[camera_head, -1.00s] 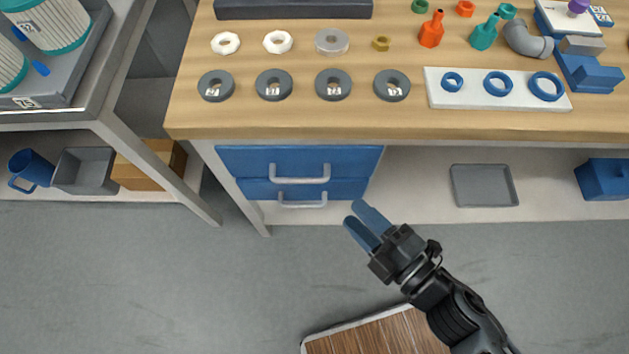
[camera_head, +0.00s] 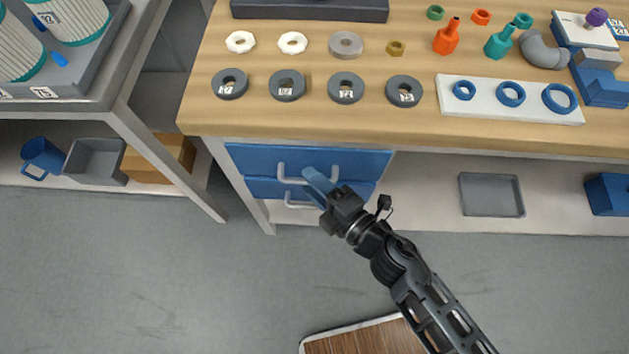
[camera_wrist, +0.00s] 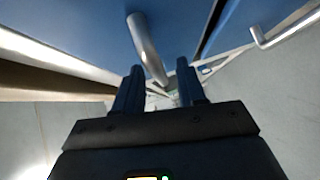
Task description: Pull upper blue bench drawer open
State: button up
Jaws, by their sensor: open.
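The upper blue drawer (camera_head: 250,158) sits under the wooden bench top, and its front looks closed. Its grey bar handle (camera_head: 282,172) is partly hidden by my gripper (camera_head: 312,182). In the wrist view the handle (camera_wrist: 147,50) runs down towards the gap between my two blue fingers (camera_wrist: 157,85), which are apart with nothing visibly clamped. I cannot tell whether the fingers touch the handle. The lower blue drawer (camera_head: 262,187) is just beneath, with its own handle (camera_head: 293,200); a second handle shows at the right of the wrist view (camera_wrist: 285,28).
The bench top (camera_head: 400,125) above holds dark rings, nuts, small bottles and a white plate with blue rings. A grey tray (camera_head: 491,195) and a blue box (camera_head: 608,193) lie on the shelf to the right. A bench leg (camera_head: 240,190) stands left of the drawers.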

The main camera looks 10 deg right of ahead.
grip_shut()
dwell(0.4)
